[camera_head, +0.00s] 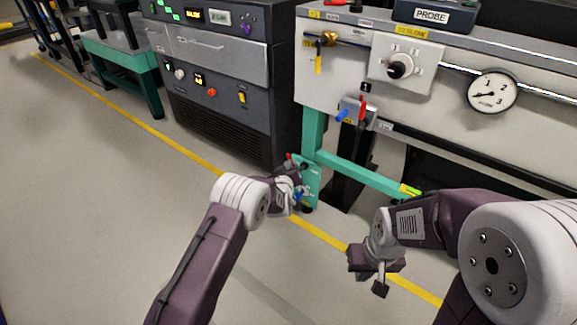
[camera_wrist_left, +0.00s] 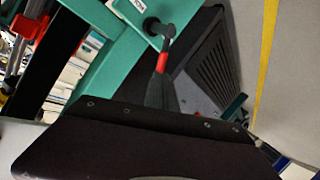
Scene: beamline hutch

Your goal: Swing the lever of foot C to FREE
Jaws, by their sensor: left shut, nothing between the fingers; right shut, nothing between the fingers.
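The green foot plate (camera_head: 311,188) stands at the bottom of the green frame leg, and also shows in the left wrist view (camera_wrist_left: 128,12). My left gripper (camera_head: 300,190) is shut and empty beside the plate. My right gripper (camera_head: 378,276) is shut and empty, away from the foot.
A green crossbar (camera_head: 365,177) runs right from the leg. A dark cabinet (camera_head: 225,125) stands behind and left. Clear floor with a yellow line (camera_head: 150,130) lies in front.

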